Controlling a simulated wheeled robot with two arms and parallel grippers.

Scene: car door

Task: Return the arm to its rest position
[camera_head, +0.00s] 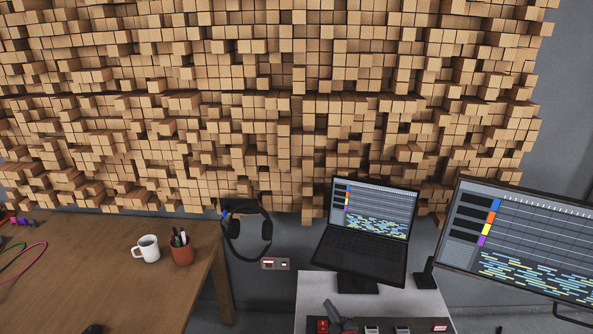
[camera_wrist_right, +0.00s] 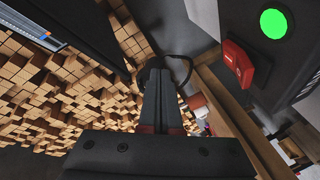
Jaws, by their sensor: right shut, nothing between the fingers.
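My right gripper (camera_head: 330,305) shows at the bottom of the head view, low over the front of the white stand (camera_head: 312,287). In the right wrist view its two dark fingers (camera_wrist_right: 158,72) lie together, shut with nothing between them. A red switch (camera_wrist_right: 238,62) and a round green light (camera_wrist_right: 273,22) on a grey panel are to the right of the fingers there, apart from them. My left gripper is not in view.
A laptop (camera_head: 365,230) stands behind the stand, with a monitor (camera_head: 520,240) at right. Headphones (camera_head: 248,230) hang beside the wooden desk (camera_head: 100,260), which holds a white mug (camera_head: 149,248) and a red pen cup (camera_head: 181,253). Wooden blocks (camera_head: 270,100) cover the wall.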

